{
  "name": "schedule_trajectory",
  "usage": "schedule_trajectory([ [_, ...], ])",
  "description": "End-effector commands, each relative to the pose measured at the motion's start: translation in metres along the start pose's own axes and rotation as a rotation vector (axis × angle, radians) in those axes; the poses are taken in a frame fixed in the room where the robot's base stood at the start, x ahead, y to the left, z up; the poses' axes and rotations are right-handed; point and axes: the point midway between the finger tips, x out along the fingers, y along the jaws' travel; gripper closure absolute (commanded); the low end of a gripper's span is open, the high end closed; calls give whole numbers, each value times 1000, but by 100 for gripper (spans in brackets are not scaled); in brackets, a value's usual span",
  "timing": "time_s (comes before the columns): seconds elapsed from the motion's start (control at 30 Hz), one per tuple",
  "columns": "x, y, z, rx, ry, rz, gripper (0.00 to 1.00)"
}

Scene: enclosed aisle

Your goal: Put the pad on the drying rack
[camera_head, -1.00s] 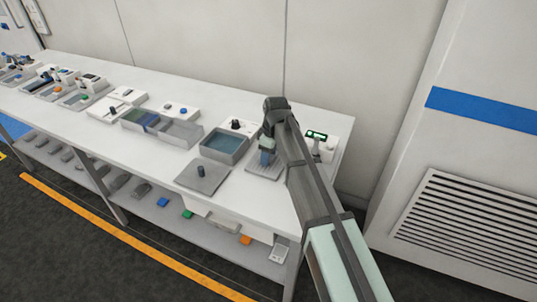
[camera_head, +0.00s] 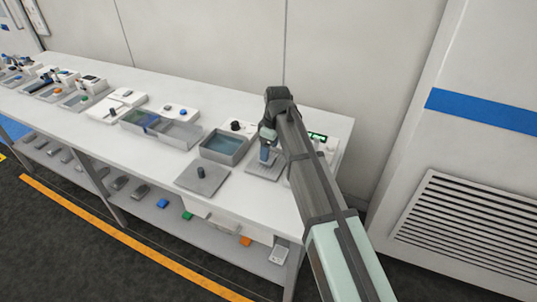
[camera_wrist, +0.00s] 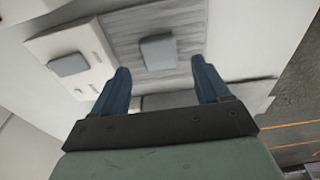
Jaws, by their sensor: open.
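A small grey pad (camera_wrist: 157,52) lies flat on the ribbed grey drying rack (camera_wrist: 190,47) in the wrist view. My gripper (camera_wrist: 160,66) is open. Its two blue fingers stand wide apart, one to each side of the pad in the picture, and nothing is between them; the pad lies beyond the tips. In the head view my gripper (camera_head: 264,158) points down over the drying rack (camera_head: 258,173) near the right end of the bench. The pad cannot be made out there, behind the fingers and arm.
A white device with a grey plate (camera_wrist: 68,64) stands beside the rack. A water-filled tray (camera_head: 223,147) and a grey plate with a dark knob (camera_head: 203,178) stand left of the rack. More trays and devices line the bench (camera_head: 100,135). The wall is close behind.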

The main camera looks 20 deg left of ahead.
Motion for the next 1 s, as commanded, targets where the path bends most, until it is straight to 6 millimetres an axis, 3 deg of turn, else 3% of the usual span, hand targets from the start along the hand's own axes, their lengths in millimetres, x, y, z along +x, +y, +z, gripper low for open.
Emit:
schedule_trajectory([
  [0.2,-39,1,-1,0,2,2,24],
  [0.4,-65,0,0,0,1,1,24],
  [0.63,-79,0,0,0,1,1,24],
  [1.0,-80,0,0,0,1,0,24],
])
